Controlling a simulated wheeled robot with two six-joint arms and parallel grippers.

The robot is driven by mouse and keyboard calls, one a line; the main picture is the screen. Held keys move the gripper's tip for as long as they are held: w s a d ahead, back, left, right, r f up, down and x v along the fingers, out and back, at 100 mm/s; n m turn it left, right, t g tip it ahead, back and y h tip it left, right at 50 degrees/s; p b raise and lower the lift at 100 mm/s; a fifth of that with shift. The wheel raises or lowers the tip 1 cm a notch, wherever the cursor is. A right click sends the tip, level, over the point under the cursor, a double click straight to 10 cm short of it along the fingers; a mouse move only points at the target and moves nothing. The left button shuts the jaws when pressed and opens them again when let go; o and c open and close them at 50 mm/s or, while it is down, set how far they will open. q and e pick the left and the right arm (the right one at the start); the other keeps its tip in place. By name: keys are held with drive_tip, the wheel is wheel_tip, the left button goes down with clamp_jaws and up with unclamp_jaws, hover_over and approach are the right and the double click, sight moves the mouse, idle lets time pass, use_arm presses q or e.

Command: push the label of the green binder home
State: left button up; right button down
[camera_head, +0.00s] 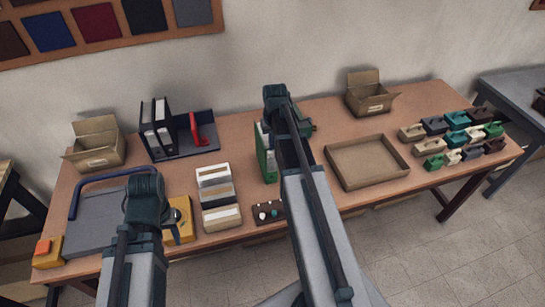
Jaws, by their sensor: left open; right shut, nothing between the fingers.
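The green binder (266,158) stands upright near the middle of the table, left of my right forearm, which covers part of it. A pale strip shows near its top, but I cannot tell whether this is the label or how far it sticks out. My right gripper (307,128) is shut and empty behind and right of the binder, largely hidden by its own arm; contact cannot be made out. My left gripper (174,236) is open and empty at the left front, near a yellow device (181,214), partly hidden by its wrist.
Dark binders (157,130) stand at the back left by a red object (196,130). Card boxes (218,190) and a small dark tray (268,212) lie left of my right arm. A shallow cardboard tray (340,178) and several coloured blocks (455,139) occupy the right.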

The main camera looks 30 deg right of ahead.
sight(273, 152)
use_arm(q)
drive_tip(key=shift+f, duration=0.4)
use_arm(e)
drive_tip(key=shift+f, duration=0.4)
use_arm(q)
drive_tip(key=shift+f, duration=0.1)
use_arm(e)
wheel_tip(273, 152, down, 4)
drive_tip(key=b, duration=0.4)
drive_tip(key=shift+f+b, duration=0.2)
drive_tip(key=shift+b, duration=0.1)
drive_tip(key=shift+r+p, duration=0.3)
use_arm(q)
wheel_tip(273, 152, down, 3)
drive_tip(key=shift+r+p, duration=0.2)
drive_tip(key=shift+p, duration=0.35)
use_arm(e)
drive_tip(key=s, duration=0.2)
drive_tip(key=s+r, duration=0.1)
drive_tip(key=shift+a, duration=0.35)
drive_tip(key=shift+w, duration=0.1)
